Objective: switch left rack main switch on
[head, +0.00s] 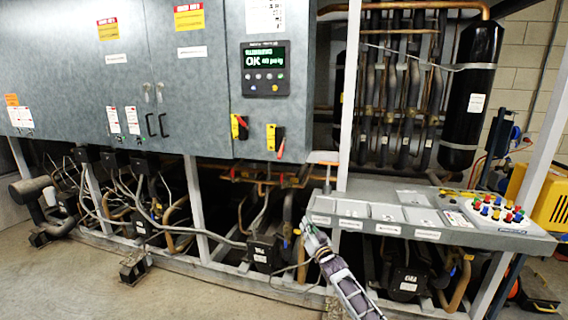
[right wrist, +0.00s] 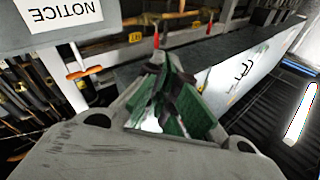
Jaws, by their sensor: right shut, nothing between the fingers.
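Two main switches sit low on the front of the grey cabinet in the head view. The left switch (head: 240,127) has a yellow plate with black and red parts. The right switch (head: 275,138) has a yellow plate, a black part and a red tip pointing down. Which way each handle is set is too small to tell. My right gripper (head: 313,238) is below and right of both switches, apart from them, in front of the bench edge. In the right wrist view its green-padded fingers (right wrist: 168,95) are shut and empty. My left gripper is not in view.
A display panel (head: 265,69) reads OK above the switches. A bench (head: 400,217) with trays and coloured buttons (head: 497,208) extends right. A white post (head: 349,95) stands between cabinet and pipes. Compressors (head: 264,252) and cables fill the space below. Open floor lies at front left.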

